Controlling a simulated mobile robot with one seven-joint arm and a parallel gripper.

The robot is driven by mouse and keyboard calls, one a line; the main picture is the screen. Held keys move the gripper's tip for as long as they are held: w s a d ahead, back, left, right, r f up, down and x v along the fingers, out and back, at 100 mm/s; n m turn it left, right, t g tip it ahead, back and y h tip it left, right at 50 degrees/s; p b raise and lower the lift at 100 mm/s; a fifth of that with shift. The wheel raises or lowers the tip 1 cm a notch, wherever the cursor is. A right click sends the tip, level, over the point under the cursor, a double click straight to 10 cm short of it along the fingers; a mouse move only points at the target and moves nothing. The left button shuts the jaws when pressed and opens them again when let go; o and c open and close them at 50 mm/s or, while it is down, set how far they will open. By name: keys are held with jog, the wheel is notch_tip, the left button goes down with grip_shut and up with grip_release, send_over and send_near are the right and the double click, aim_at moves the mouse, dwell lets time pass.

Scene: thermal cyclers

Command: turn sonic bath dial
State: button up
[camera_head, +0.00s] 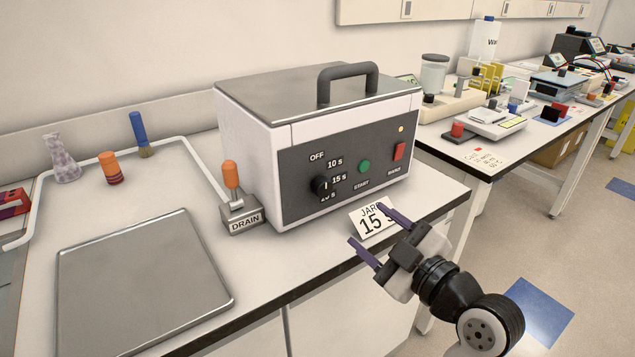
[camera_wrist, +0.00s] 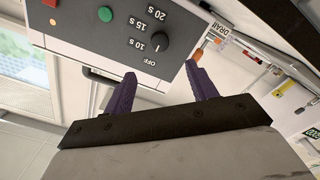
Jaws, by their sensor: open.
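The sonic bath (camera_head: 345,148) is a white and steel box with a dark front panel and a lid handle. Its black dial (camera_head: 321,185) is on the left of the panel, with OFF, 10 S, 15 S and 20 S marks around it. In the wrist view the dial (camera_wrist: 160,41) shows upside down, beyond the fingers. My gripper (camera_head: 372,230) is open and empty, with two purple fingers, in front of the bench edge and to the lower right of the dial. It also shows in the wrist view (camera_wrist: 162,92). The fingers are apart from the dial.
A DRAIN block with an orange lever (camera_head: 241,215) stands left of the bath. A green START button (camera_head: 364,166) and red switch (camera_head: 399,151) are right of the dial.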

aim_at(326, 190)
jog(key=p+x, duration=0.4)
jog(key=x, duration=0.8)
jog(key=shift+w+a+r, duration=0.1)
jog(key=shift+w+r, duration=0.05)
jog(key=shift+w, duration=0.05)
jog(key=shift+w+a+p, duration=0.3)
jog(key=shift+w, duration=0.1)
jog(key=c, duration=1)
